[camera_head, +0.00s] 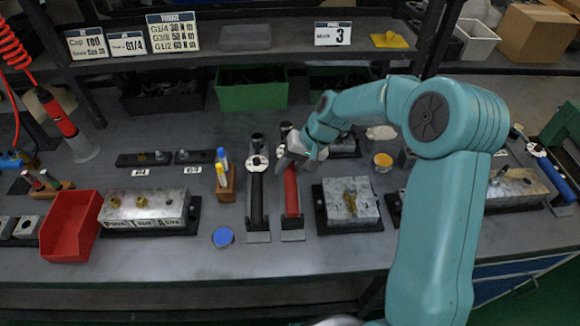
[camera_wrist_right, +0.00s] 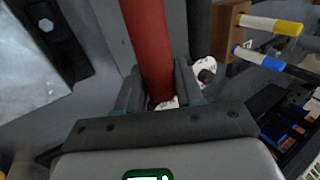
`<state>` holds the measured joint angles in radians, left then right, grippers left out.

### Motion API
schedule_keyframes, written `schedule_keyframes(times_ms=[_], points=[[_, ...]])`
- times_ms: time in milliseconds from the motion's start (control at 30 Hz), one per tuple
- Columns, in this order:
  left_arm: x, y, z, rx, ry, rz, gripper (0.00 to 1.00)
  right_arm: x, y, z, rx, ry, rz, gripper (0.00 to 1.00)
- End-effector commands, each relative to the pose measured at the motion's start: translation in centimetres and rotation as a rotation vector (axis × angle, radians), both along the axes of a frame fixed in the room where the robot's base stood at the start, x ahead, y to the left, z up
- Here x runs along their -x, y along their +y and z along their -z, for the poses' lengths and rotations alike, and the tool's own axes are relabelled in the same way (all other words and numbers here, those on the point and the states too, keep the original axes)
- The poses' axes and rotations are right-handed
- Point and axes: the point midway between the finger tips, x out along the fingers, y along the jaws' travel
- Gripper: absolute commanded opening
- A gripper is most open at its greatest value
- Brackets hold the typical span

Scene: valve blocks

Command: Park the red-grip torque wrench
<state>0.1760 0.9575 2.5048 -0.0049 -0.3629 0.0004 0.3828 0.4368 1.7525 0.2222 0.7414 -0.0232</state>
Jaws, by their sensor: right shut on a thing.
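The red-grip torque wrench (camera_head: 291,190) lies lengthwise along a narrow grey stand (camera_head: 293,236) in the middle of the bench. My right gripper (camera_head: 292,155) is at its far end, and its fingers hide part of the wrench head. In the right wrist view the red grip (camera_wrist_right: 149,45) runs between the two fingers of my right gripper (camera_wrist_right: 158,92), which is shut on the wrench. Whether the wrench rests fully in the stand cannot be told. My left gripper is not in view.
A black-grip wrench (camera_head: 256,195) with a white round head lies in a like stand close on the left. A wooden marker holder (camera_head: 226,184) stands left of that. A metal valve block (camera_head: 350,199) is close on the right. A blue round lid (camera_head: 223,237) lies in front.

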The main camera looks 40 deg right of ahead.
Motion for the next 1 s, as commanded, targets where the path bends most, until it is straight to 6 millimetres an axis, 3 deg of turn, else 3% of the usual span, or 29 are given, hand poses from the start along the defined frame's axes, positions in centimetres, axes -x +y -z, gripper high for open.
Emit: schedule_keyframes(times_ms=[467, 1000], points=[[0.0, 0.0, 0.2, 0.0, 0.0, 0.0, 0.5, 0.0, 0.0, -0.1, 0.0, -0.002, 0.001, 0.0], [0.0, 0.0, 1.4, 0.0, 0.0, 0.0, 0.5, 0.0, 0.0, 1.3, 0.0, -0.002, 0.001, 0.0]])
